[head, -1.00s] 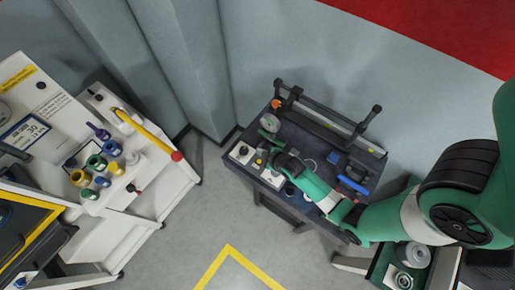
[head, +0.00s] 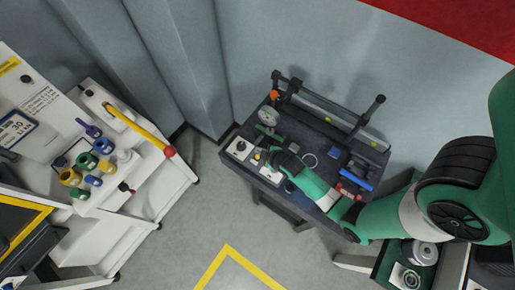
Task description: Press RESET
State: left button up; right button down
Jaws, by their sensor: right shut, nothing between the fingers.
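My right arm comes in from the right, and its gripper (head: 270,158) is at the left part of the dark test bench. The gripper is shut and empty, close to a small yellow button (head: 257,155). A white control box (head: 239,149) with a dark round knob is just left of it. No RESET label can be read at this size, so I cannot tell which control it is. I cannot tell whether the fingertips touch anything. My gripper and forearm hide part of the panel. My left gripper is not in view.
A round gauge (head: 268,116) stands behind the gripper. A black rail frame (head: 325,104) runs along the bench's back edge. A blue-handled tool (head: 356,179) and a ring (head: 309,160) lie on the bench. A white cart (head: 140,190) with coloured fittings stands left, across clear floor.

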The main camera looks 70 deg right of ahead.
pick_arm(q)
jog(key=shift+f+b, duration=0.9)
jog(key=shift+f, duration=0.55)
pick_arm(e)
jog(key=shift+f, duration=1.7)
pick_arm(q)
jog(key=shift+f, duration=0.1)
pick_arm(e)
jog(key=shift+f, duration=0.1)
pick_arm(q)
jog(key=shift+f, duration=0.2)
pick_arm(e)
jog(key=shift+f, duration=0.3)
pick_arm(q)
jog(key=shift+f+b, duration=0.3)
jog(key=shift+b, duration=0.25)
pick_arm(e)
jog(key=shift+f, duration=0.4)
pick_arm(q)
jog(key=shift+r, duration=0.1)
pick_arm(e)
jog(key=shift+r, duration=0.1)
pick_arm(q)
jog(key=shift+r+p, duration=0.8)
jog(key=shift+p, duration=0.05)
pick_arm(e)
jog(key=shift+r, duration=0.75)
